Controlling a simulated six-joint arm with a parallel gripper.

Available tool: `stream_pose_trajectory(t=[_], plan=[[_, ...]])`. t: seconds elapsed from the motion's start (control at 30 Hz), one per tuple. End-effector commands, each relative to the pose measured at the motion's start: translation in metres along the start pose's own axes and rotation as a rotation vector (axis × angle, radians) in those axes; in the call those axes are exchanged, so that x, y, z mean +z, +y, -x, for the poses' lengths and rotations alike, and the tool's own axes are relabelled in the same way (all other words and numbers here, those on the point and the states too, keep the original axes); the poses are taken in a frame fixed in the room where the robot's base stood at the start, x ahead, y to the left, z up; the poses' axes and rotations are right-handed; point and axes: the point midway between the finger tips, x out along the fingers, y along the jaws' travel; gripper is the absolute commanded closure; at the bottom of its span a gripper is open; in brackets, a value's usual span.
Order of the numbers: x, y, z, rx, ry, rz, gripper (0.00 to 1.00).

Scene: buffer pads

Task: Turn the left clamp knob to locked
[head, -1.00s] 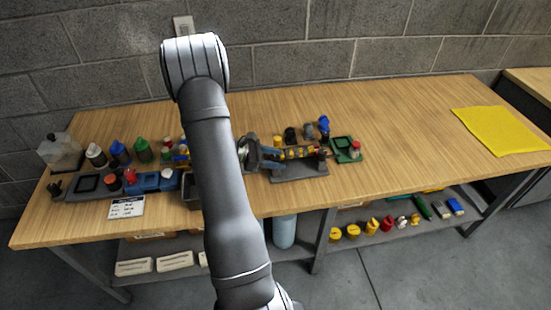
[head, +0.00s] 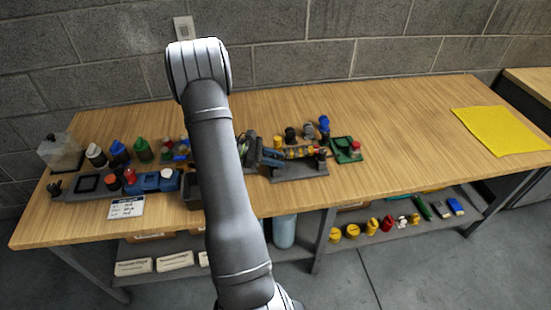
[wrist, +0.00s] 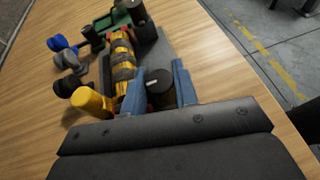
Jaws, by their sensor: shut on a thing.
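The left clamp knob (wrist: 160,88) is a dark round knob with a pale mark on its top. My gripper (wrist: 158,68) has its two blue fingers on either side of this knob, shut on it, in the wrist view. In the head view my gripper (head: 271,157) is at the left end of the dark grey fixture (head: 300,172), and I cannot make out the knob there. A yellow and black striped part (wrist: 122,58) lies along the fixture. A second dark knob (wrist: 136,12) stands at the fixture's far end. The locked mark cannot be read.
Yellow (wrist: 90,101), grey and blue pieces stand close beside the fixture. Bottles and a blue block (head: 146,182) are at the left of the table. A yellow cloth (head: 500,130) lies far right; the table between is clear.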

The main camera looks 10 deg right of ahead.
Motion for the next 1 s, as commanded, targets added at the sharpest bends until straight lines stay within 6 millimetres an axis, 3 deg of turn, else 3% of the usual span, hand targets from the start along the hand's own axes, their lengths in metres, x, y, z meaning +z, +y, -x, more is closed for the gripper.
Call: stream_pose_trajectory(t=[0.17, 0.2, 0.3, 0.67, 0.83, 1.0], plan=[[0.000, 0.000, 0.000, 0.001, 0.000, 0.000, 0.96], [0.000, 0.000, 0.000, 0.001, 0.000, 0.000, 0.67], [0.000, 0.000, 0.000, 0.001, 0.000, 0.000, 0.51], [0.000, 0.000, 0.006, 0.003, 0.000, -0.001, 0.51], [0.000, 0.000, 0.033, 0.006, 0.001, -0.001, 0.51], [-0.001, 0.001, 0.075, 0.007, 0.001, -0.001, 0.51]])
